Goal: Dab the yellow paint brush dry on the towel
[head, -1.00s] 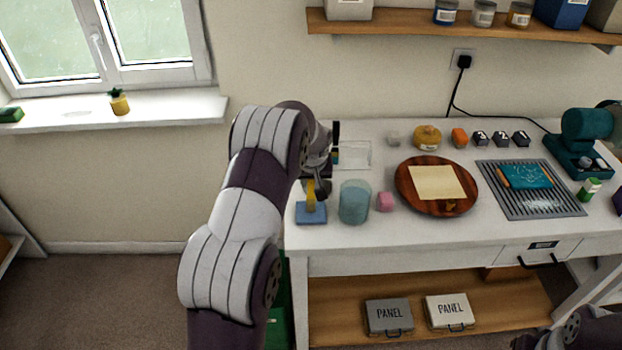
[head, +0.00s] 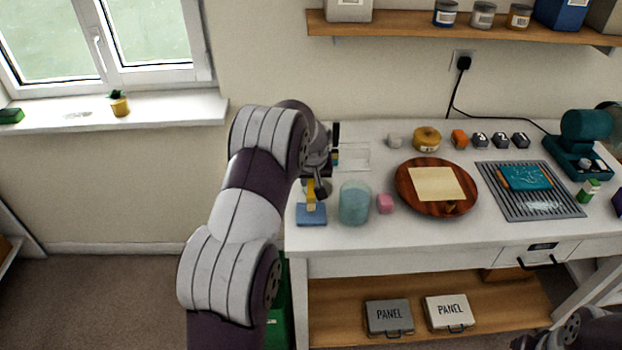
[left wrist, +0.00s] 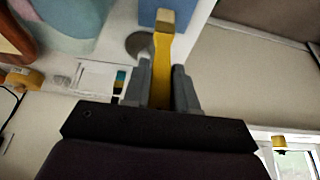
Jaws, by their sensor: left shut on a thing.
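My left gripper (head: 316,188) is shut on the yellow paint brush (head: 311,192), at the left end of the white worktop. The brush points down with its tip at the folded blue towel (head: 312,219); I cannot tell whether the tip touches it. In the left wrist view the yellow handle (left wrist: 161,72) runs between the two fingers (left wrist: 160,85), and its pale tip end lies in front of the blue towel (left wrist: 190,12). My right gripper is not in view; only part of my right arm shows at the lower right.
A jar of blue liquid (head: 354,204) stands just right of the towel, with a pink block (head: 385,203) beside it. A clear tray (head: 355,155) is behind. A round wooden board (head: 408,190) and a grey ridged mat (head: 560,205) lie further right.

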